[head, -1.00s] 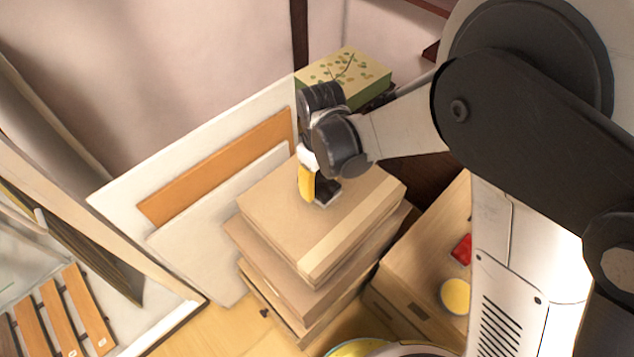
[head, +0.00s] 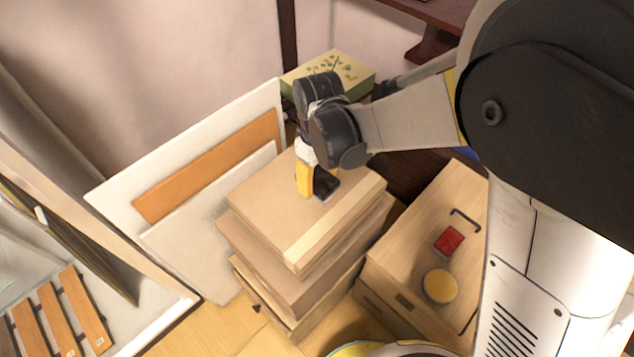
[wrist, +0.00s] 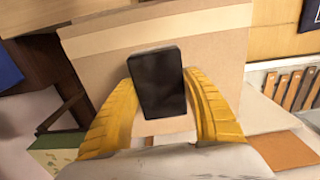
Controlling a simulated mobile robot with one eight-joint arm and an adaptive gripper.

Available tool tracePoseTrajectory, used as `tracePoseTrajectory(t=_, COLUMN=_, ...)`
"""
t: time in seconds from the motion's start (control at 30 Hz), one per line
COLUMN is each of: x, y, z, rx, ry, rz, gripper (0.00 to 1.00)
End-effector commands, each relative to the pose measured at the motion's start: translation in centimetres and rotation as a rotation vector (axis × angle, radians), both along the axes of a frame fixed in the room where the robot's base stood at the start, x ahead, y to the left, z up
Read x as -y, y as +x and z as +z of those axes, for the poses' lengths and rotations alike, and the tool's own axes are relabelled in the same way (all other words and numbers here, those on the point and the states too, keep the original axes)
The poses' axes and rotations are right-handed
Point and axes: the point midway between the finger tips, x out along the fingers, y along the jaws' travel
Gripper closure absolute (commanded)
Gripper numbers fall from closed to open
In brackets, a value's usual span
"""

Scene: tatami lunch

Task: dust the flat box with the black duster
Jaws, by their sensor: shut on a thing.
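The black duster (wrist: 160,82) is a dark, rounded block between my yellow gripper fingers (wrist: 162,100) in the wrist view. My gripper (head: 316,184) is shut on it, and the duster (head: 326,186) shows partly behind a finger in the head view. The flat box (head: 265,205) is plain cardboard with a paler tape strip, on top of a stack of boxes. It fills much of the wrist view (wrist: 225,75) behind the duster. The duster is over the box's top, toward its back; I cannot tell whether it touches.
Further boxes (head: 290,290) lie under the flat box. A low wooden cabinet (head: 400,265) at right bears a red item (head: 448,241) and a yellow round one (head: 440,286). Pale and orange panels (head: 210,170) lean at left. A green patterned box (head: 345,70) stands behind.

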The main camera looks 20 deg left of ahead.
Motion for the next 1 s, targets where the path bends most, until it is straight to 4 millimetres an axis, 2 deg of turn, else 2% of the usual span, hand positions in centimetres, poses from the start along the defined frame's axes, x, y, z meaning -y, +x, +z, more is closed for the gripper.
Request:
tracePoseTrajectory(t=0.1, x=0.1, y=0.2, z=1.4, rx=0.0, ry=0.0, rz=-0.002, gripper=0.74)
tracePoseTrajectory(t=0.33, x=0.1, y=0.5, z=3.1, rx=0.0, ry=0.0, rz=-0.006, gripper=0.74)
tracePoseTrajectory(t=1.0, x=0.1, y=0.6, z=3.2, rx=0.0, ry=0.0, rz=-0.006, gripper=0.74)
